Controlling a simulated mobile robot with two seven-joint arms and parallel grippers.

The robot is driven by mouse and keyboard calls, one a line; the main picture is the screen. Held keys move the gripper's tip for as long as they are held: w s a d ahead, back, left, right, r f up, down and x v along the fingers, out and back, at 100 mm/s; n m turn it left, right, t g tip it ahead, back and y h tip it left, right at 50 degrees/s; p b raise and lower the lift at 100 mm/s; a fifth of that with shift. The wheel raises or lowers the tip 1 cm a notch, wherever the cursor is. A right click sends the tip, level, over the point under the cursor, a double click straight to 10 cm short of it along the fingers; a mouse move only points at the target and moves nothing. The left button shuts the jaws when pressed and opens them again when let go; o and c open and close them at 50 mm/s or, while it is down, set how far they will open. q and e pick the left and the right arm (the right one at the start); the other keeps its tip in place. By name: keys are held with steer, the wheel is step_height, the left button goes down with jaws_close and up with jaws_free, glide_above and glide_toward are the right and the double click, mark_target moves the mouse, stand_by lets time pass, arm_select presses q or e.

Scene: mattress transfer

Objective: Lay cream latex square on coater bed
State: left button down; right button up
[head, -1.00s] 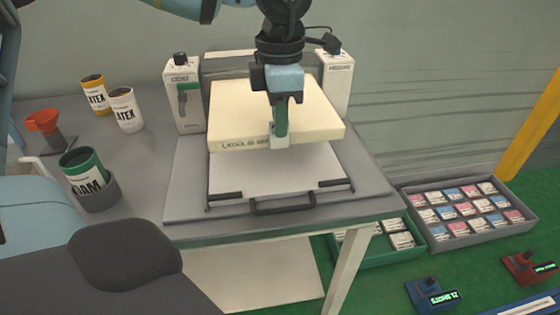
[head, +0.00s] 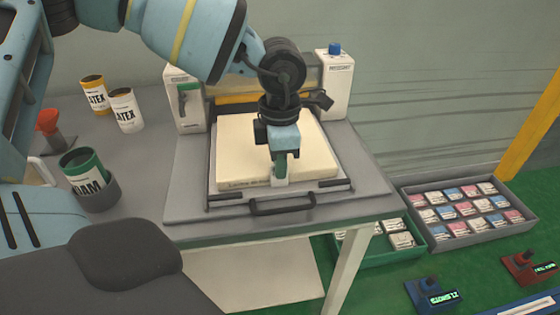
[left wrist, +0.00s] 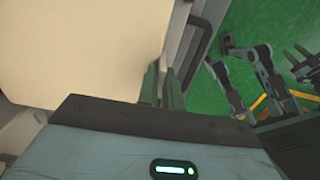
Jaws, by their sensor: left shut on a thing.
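The cream latex square (head: 262,145) is a thick block with dark lettering on its front edge. It lies over the white bed plate of the coater (head: 385,198), inside the plate's front corner stops. I cannot tell whether it rests fully flat. The left wrist view shows the cream face (left wrist: 85,45) beside the two green fingers (left wrist: 162,88).
A black handle (head: 283,206) sticks out at the coater's front. Yellow and white latex cans (head: 126,110), a green foam can (head: 84,172) and an orange-topped thing (head: 48,123) stand on the left. Trays of small packets (head: 468,212) are at right.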

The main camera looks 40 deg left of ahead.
arm_select(q)
steer(key=c, duration=2)
jaws_free()
steer(key=shift+f, duration=0.1)
steer(key=o, duration=0.4)
steer(key=shift+o, duration=0.2)
step_height(320, 180, up, 12)
steer(key=shift+r, duration=0.2)
